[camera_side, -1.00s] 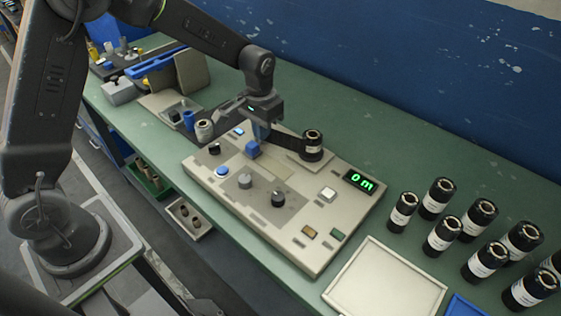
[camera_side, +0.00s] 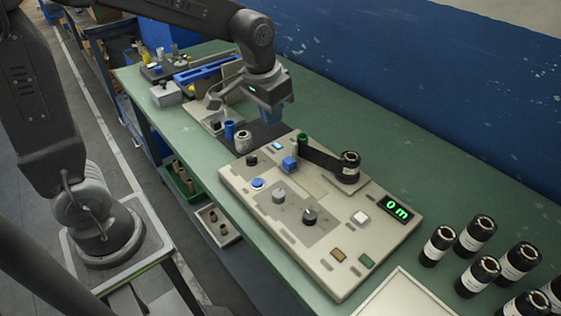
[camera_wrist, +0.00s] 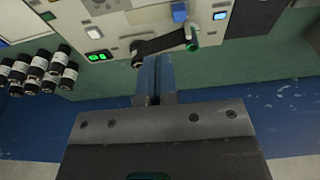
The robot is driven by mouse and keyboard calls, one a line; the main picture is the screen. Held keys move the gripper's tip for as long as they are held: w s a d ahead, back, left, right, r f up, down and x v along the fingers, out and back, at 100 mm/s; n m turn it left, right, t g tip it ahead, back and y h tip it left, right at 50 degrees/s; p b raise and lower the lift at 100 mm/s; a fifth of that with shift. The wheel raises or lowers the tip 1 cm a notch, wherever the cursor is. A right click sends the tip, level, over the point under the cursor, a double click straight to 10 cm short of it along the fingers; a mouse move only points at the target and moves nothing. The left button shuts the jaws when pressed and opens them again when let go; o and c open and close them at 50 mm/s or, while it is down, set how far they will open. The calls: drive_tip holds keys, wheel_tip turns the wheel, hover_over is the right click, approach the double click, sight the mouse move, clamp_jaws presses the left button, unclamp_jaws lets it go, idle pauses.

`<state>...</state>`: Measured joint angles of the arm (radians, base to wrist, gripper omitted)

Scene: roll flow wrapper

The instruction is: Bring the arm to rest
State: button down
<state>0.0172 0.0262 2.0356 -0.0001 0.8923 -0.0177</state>
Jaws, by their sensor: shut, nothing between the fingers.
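My gripper (camera_side: 284,118) is shut and empty, in the air above the back edge of the beige control panel (camera_side: 335,285). Its blue-tinted fingers lie together in the wrist view (camera_wrist: 155,78). On the panel, a black roll (camera_side: 348,168) stands upright at the back, with a dark strip (camera_side: 322,160) running left from it towards a green post (camera_side: 302,140) and a blue block (camera_side: 289,163). My gripper is apart from all of these. The green display (camera_side: 397,210) reads 0 m.
Several black rolls with white labels (camera_side: 437,246) stand on the green table right of the panel. A pale tray (camera_side: 385,283) lies in front of them. Blue and pale cylinders (camera_side: 243,141) and boxes (camera_side: 166,94) crowd the left end. A blue wall (camera_side: 440,110) runs behind.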

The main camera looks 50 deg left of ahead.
drive_tip(key=s+r+t, duration=0.1)
drive_tip(key=s+r, duration=0.1)
drive_tip(key=s, duration=0.6)
drive_tip(key=s+r+t, duration=0.2)
drive_tip(key=s, duration=0.6)
drive_tip(key=shift+a+r, duration=0.3)
drive_tip(key=shift+r, duration=0.1)
